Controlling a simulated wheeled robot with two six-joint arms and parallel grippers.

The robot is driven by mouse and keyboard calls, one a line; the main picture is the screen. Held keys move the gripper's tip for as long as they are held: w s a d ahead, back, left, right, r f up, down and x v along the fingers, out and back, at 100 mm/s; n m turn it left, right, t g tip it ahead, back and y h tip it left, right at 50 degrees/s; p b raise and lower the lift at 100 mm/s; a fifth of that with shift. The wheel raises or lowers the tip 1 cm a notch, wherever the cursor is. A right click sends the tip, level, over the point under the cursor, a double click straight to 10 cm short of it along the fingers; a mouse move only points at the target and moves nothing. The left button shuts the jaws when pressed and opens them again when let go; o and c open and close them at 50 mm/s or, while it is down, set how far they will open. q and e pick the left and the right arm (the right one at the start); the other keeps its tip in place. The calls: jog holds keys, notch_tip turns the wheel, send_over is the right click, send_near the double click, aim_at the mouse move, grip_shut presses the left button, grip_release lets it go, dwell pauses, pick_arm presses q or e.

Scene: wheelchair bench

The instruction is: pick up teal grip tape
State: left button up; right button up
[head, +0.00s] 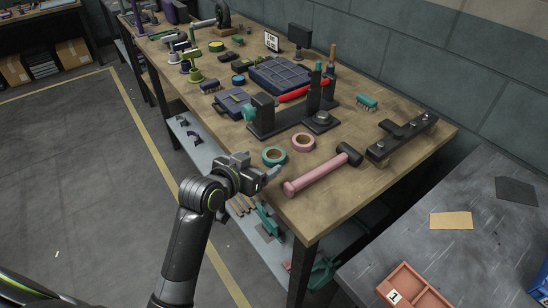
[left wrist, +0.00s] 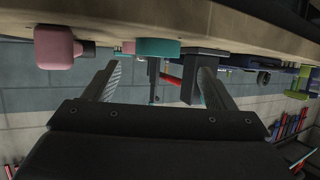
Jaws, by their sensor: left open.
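The teal grip tape (head: 273,157) is a flat ring lying near the front edge of the wooden bench. It also shows in the left wrist view (left wrist: 157,47), where the picture is upside down. My left gripper (head: 272,175) is just in front of the tape, at the bench's front edge, and apart from it. In the left wrist view its two fingers (left wrist: 157,82) are spread wide with nothing between them; the tape lies beyond them, roughly centred. My right gripper is not in view.
A pink tape ring (head: 303,142) lies close behind and right of the teal one. A pink-handled mallet (head: 318,177) lies to the right. A black fixture (head: 272,127) with a red-handled tool (head: 300,91) stands behind. The wooden bench (head: 375,190) has bare room at front right.

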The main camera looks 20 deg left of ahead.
aim_at(278, 153)
pick_arm(q)
jog(key=shift+x, duration=2.7)
jog(key=shift+d, duration=0.2)
jog(key=shift+c, duration=0.5)
jog(key=c, duration=1)
